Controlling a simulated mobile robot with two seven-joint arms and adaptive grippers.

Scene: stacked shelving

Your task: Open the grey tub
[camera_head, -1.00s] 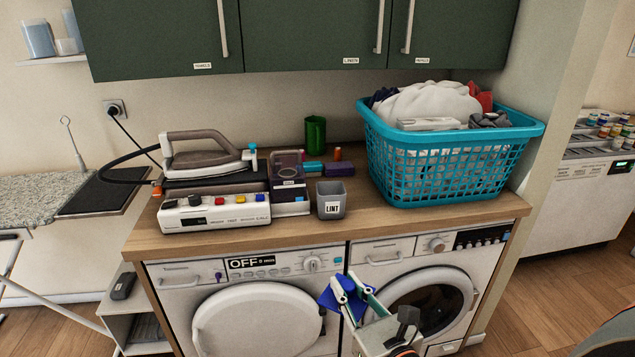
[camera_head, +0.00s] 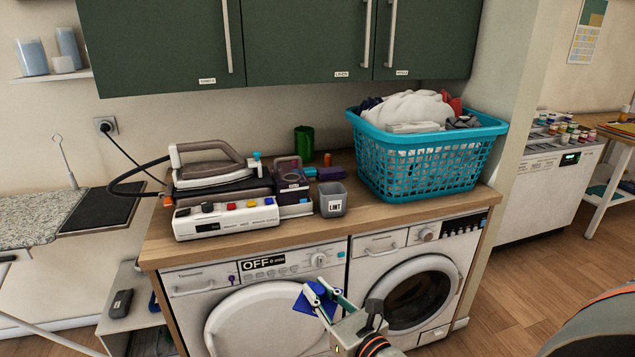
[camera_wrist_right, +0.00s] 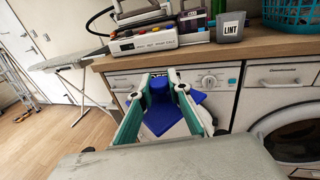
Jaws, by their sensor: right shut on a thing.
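The grey tub (camera_head: 325,198), labelled LINT, stands upright on the wooden counter, and its top is uncovered. It also shows in the right wrist view (camera_wrist_right: 231,35). My right gripper (camera_head: 319,290) is shut on a blue square lid with a round knob (camera_head: 302,305). In the right wrist view the fingers hold the knob, and the lid's flat plate (camera_wrist_right: 162,118) shows below it. The gripper and lid are in front of the left washing machine, below the counter's front edge and apart from the tub. My left gripper is not in view.
A turquoise laundry basket (camera_head: 420,165) stands right of the tub. An iron on its white base (camera_head: 222,217) and a small purple-lidded box (camera_head: 291,181) stand left of it. A green cup (camera_head: 304,143) is behind. Washing machines (camera_head: 408,283) fill the space under the counter (camera_head: 385,215).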

